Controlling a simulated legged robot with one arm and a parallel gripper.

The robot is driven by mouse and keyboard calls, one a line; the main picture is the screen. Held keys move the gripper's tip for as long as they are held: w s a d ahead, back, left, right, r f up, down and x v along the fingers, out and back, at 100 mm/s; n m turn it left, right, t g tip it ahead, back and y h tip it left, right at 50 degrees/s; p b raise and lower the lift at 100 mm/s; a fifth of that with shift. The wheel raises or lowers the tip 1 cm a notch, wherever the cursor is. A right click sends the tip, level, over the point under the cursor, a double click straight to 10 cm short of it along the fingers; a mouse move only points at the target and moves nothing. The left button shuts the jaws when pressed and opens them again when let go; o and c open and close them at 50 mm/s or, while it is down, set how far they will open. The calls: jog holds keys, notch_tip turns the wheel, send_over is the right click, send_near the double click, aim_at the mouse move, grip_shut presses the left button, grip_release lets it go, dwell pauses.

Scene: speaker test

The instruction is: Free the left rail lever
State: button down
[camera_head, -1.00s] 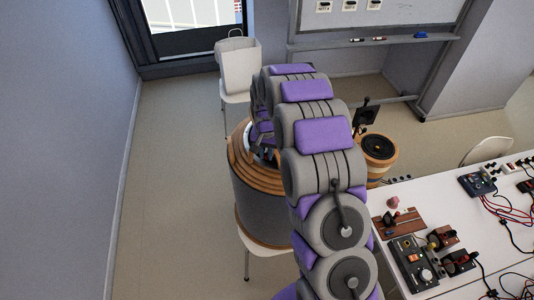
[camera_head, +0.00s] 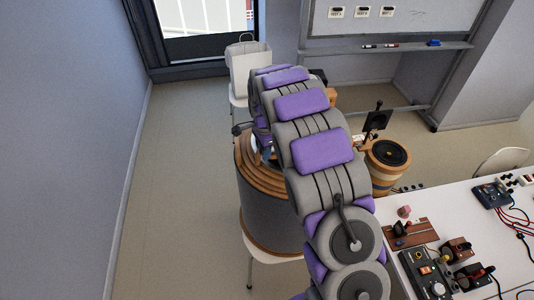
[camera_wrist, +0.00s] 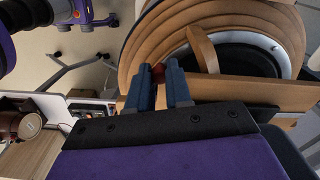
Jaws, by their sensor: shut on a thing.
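The large round speaker (camera_head: 268,200) has a grey drum and stepped wooden rings. It stands on a white seat in the head view. In the wrist view, its curved wooden rings (camera_wrist: 140,47), a wooden strip (camera_wrist: 203,48) and a dark cone with a pale rim fill the upper right. My gripper (camera_wrist: 160,73) has blue fingers closed around a small dark red piece (camera_wrist: 159,74), just in front of the wood. I cannot tell whether this piece is the left rail lever. In the head view my arm hides the gripper and part of the speaker top.
A small wooden speaker (camera_head: 388,160) stands right of my arm, with a black stand-like part (camera_head: 377,120) behind it. A white table (camera_head: 470,225) with control boxes and wires is at right. Floor at left is clear.

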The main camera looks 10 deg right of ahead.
jog(key=shift+w+a+m, duration=0.25)
jog(key=shift+w+m, duration=0.15)
jog(key=shift+m, duration=0.7)
jog(key=shift+r, duration=0.1)
jog(key=c, duration=1)
grip_release()
jog(key=shift+w+a, duration=0.1)
jog(key=shift+c, duration=0.2)
notch_tip(320, 180, up, 17)
jog(key=b, duration=0.1)
